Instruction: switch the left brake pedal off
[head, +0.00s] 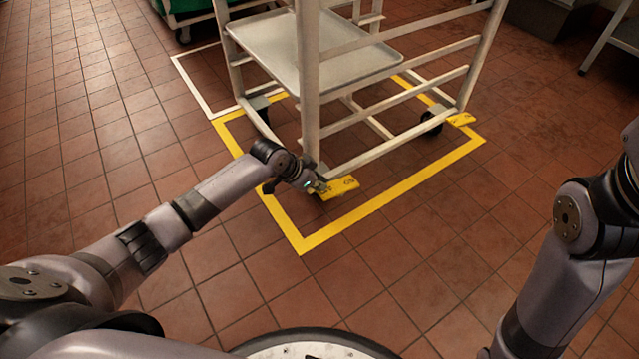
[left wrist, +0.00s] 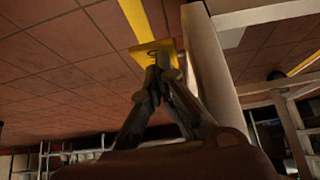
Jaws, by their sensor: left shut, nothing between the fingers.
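The left brake pedal (head: 340,187) is a yellow plate low at the near left corner of the white rack. It also shows in the left wrist view (left wrist: 151,50), just beyond my fingertips. My left gripper (head: 314,186) is down at this pedal, at its left end; the fingers overlap it in both views, and I cannot tell whether they touch it. In the left wrist view the left gripper (left wrist: 158,68) has its fingertips together, with nothing between them. My right gripper is outside the views; only my right arm shows.
The white wheeled rack (head: 307,90) holds a grey tray (head: 290,45) and stands inside a yellow floor outline (head: 375,204). A second yellow pedal (head: 462,119) is at its right caster. A green cart (head: 188,8) is behind at left. The tiled floor in front is clear.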

